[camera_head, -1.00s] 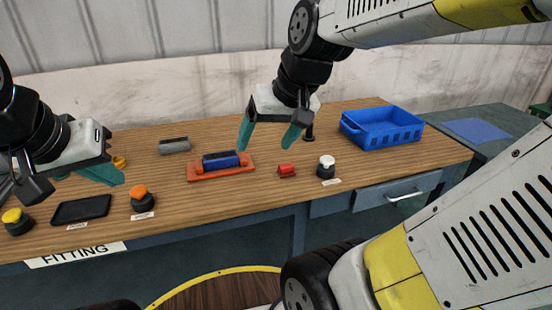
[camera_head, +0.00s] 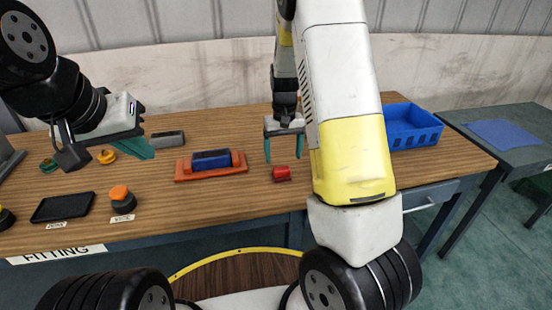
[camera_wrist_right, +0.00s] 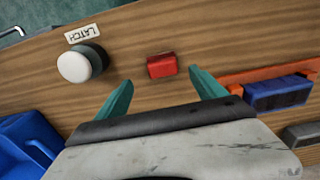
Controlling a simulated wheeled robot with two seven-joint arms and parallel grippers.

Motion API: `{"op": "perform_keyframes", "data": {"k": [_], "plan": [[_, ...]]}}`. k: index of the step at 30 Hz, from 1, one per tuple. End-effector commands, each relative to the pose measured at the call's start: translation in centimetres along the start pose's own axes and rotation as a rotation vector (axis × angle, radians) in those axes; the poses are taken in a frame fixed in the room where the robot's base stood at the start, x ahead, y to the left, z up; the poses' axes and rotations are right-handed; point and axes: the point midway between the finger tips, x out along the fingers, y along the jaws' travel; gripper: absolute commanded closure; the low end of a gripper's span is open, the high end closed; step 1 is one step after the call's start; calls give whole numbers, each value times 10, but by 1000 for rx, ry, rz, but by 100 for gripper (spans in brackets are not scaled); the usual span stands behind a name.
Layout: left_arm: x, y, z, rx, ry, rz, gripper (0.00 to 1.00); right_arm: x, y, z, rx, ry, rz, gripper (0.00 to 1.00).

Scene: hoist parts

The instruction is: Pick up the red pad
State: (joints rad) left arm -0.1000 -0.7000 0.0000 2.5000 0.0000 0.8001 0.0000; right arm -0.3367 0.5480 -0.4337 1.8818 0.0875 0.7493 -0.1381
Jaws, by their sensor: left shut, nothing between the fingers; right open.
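The red pad (camera_head: 282,174) is a small red block lying on the wooden bench, right of the orange tray. In the right wrist view the red pad (camera_wrist_right: 161,66) lies ahead of and between the spread fingertips, not touched. My right gripper (camera_head: 283,147) is open and empty, pointing down behind and above the pad; it also shows in the right wrist view (camera_wrist_right: 160,92). My left gripper (camera_head: 142,150) is shut and empty, over the left part of the bench, well away from the pad.
An orange tray (camera_head: 186,176) holds a blue block (camera_head: 211,159). A blue bin (camera_head: 418,138) stands at the right, partly behind my right arm. A white-topped knob (camera_wrist_right: 82,63) labelled LATCH stands beside the pad. An orange button (camera_head: 120,194) and black tray (camera_head: 63,207) are at the left.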

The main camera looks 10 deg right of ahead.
Motion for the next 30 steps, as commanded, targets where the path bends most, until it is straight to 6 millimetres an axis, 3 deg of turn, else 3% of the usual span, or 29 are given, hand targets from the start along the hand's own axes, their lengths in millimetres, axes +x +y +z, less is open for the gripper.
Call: {"op": "perform_keyframes", "data": {"k": [14,23,24,30], "plan": [[0,0,0,0,0,0,100,63,-4,0,1,-3,-1,20],[0,0,0,0,0,0,100,69,-5,-1,1,0,-1,20],[0,0,0,0,0,0,100,69,-5,-1,1,0,-1,22],[0,0,0,0,0,0,100,69,-5,-1,1,0,-1,61]]}}
